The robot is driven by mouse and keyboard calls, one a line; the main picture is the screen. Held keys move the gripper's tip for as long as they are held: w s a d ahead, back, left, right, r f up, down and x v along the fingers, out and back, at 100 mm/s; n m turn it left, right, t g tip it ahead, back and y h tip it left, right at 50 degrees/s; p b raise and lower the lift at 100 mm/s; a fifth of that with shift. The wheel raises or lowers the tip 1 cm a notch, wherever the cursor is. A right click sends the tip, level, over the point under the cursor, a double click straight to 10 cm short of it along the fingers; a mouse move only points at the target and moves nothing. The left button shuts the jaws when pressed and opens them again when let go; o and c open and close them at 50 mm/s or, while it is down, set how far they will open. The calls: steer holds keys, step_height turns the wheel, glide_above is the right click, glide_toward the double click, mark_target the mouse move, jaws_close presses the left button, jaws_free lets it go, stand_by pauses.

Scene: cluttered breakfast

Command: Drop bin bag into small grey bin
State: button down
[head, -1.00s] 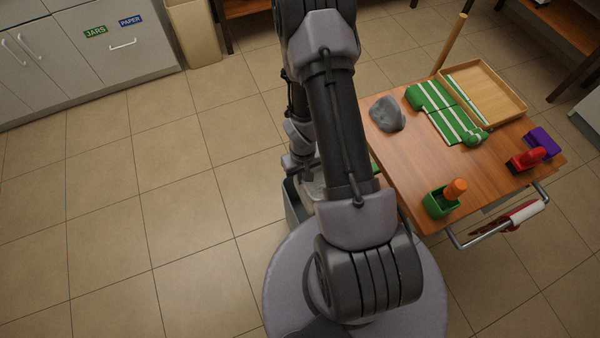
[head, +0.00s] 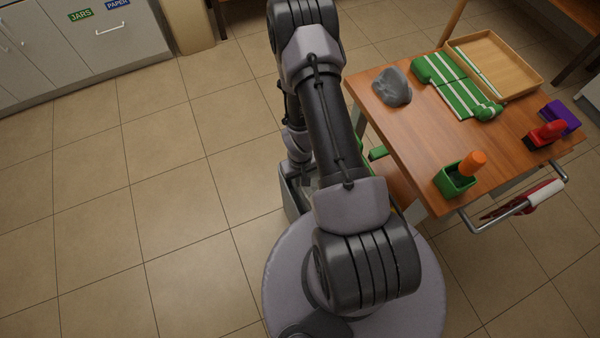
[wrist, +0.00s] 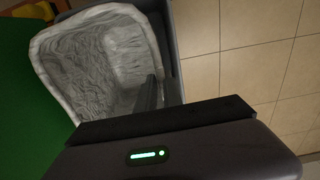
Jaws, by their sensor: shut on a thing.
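In the wrist view, the whitish, crumpled bin bag (wrist: 85,55) hangs open with its hollow facing the camera. My gripper (wrist: 150,94) is at its lower right edge, shut on the bag, with one dark finger showing inside the opening. The small grey bin (wrist: 174,48) shows as dark grey walls behind and to the right of the bag; how deep the bag sits is unclear. In the head view, a grey box edge (head: 290,194), likely the same bin, shows left of my arm. My arm hides the gripper and bag there.
A wooden cart (head: 420,130) stands at right with a grey lump (head: 392,87), green-striped item (head: 455,87), wooden tray (head: 515,62), green pot (head: 454,181), and red (head: 546,133) and purple (head: 560,116) items. Grey cabinets (head: 60,60) stand at upper left. The left floor is clear.

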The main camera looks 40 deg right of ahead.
mark_target(300, 198)
step_height(300, 198, down, 15)
steer(key=shift+r, duration=0.1)
stand_by(0.4)
steer(key=shift+f, duration=0.65)
steer(key=c, duration=1.4)
jaws_free()
step_height(300, 198, up, 17)
steer(key=p, duration=0.8)
steer(key=shift+r, duration=0.2)
